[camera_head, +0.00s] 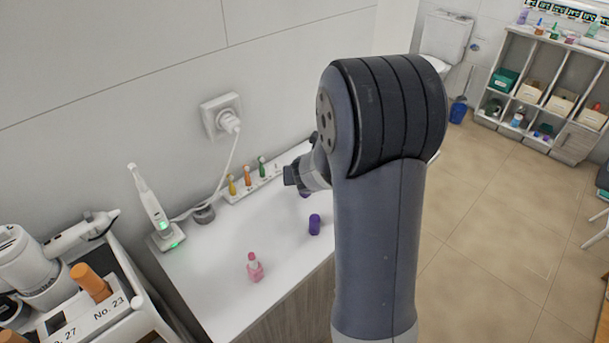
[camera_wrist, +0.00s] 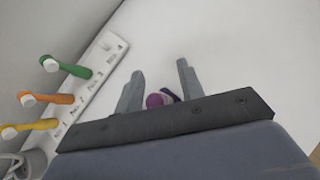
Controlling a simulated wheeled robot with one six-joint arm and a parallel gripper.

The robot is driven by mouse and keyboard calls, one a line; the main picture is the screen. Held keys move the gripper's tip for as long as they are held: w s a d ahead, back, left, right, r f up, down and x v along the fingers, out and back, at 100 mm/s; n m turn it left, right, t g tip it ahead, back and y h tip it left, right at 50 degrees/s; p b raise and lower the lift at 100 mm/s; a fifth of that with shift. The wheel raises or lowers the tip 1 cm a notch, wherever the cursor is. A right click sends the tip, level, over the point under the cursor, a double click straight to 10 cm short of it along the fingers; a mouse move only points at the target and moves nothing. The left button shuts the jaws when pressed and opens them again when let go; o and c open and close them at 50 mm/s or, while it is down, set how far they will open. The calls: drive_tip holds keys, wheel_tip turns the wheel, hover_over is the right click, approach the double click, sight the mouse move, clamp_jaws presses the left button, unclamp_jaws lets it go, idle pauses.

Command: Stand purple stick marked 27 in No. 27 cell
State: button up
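A purple cylinder (camera_head: 314,224) stands on the white counter in the head view, left of my arm. In the wrist view a purple object (camera_wrist: 155,100) with a round top lies between and below the fingers of my gripper (camera_wrist: 160,69), partly hidden by the gripper body. The fingers are apart. No mark 27 is legible on either purple thing.
An orange stick (camera_head: 90,282) stands by the No. 23 label. A white rack (camera_head: 237,193) with yellow, orange and green toothbrushes runs along the wall.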

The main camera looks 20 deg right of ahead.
drive_tip(key=p+v, duration=0.5)
drive_tip(key=v, duration=0.6)
drive_tip(key=shift+r, duration=0.3)
drive_tip(key=shift+o, duration=0.6)
drive_tip(key=shift+s+a+r+p, duration=0.1)
drive_tip(key=shift+s+p, duration=0.2)
drive_tip(key=shift+o, duration=0.8)
drive_tip(key=s+d+f+n+y+b, duration=0.1)
drive_tip(key=d+f+n+y+b, duration=0.1)
drive_tip(key=d+n+y, duration=0.5)
drive_tip(key=shift+n+h, duration=0.4)
drive_tip(key=shift+h, duration=0.1)
drive_tip(key=x, duration=0.3)
drive_tip(key=a+x, duration=0.1)
drive_tip(key=x, duration=0.3)
drive_tip(key=s+a+b+x, duration=0.1)
drive_tip(key=x, duration=0.3)
drive_tip(key=shift+w+f, duration=0.15)
drive_tip(key=shift+f, duration=0.1)
drive_tip(key=shift+c, duration=0.2)
